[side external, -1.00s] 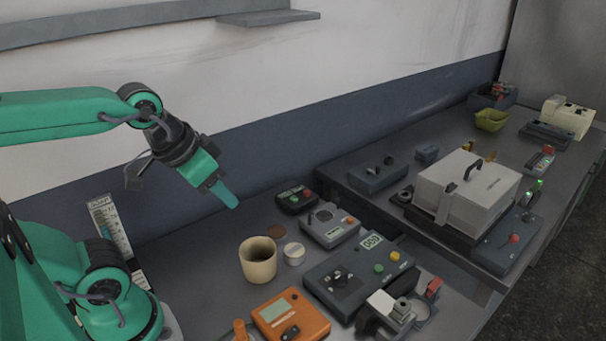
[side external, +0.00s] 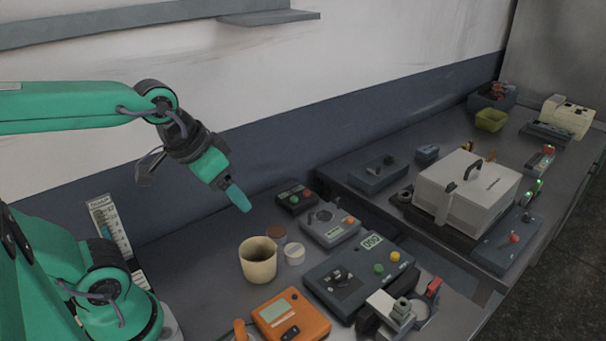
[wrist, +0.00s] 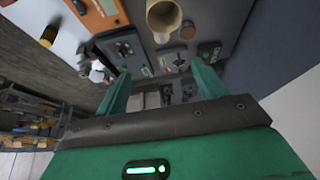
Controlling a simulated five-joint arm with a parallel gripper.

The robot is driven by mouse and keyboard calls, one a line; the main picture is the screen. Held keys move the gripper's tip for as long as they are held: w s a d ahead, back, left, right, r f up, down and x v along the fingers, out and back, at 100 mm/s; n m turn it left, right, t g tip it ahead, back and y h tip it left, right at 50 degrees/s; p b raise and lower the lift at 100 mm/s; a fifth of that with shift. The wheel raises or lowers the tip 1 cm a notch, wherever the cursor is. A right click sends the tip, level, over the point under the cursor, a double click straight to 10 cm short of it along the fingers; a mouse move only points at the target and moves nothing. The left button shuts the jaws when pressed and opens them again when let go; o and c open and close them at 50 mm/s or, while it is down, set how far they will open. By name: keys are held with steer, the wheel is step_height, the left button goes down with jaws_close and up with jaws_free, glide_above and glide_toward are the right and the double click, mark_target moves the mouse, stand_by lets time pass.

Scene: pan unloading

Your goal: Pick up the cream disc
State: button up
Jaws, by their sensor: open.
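The cream disc (side external: 294,254) lies on the bench just right of a cream cup (side external: 258,260). A brown disc (side external: 276,233) lies just behind it. My gripper (side external: 241,200) is in the air above and behind the cup, up and left of the cream disc, pointing down to the right. In the wrist view its two green fingers (wrist: 161,85) are apart with nothing held between them. The cup (wrist: 163,20) shows at the top of that view, with the cream disc (wrist: 187,30) small beside it.
An orange meter (side external: 290,316) stands in front of the cup. A dark device with green and yellow buttons (side external: 357,275) and a grey device (side external: 328,226) stand right of the disc. A white case (side external: 467,190) stands farther back.

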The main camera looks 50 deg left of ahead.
steer(key=w+f+n+g, duration=0.1)
steer(key=w+f+g, duration=0.2)
steer(key=w+f, duration=0.45)
steer(key=n+g, duration=0.1)
steer(key=g, duration=0.1)
glide_above(294, 249)
step_height(294, 249, down, 8)
steer(key=shift+s+d+r, duration=0.1)
steer(key=shift+s, duration=0.05)
steer(key=shift+f, duration=1.75)
steer(key=shift+f, duration=2.6)
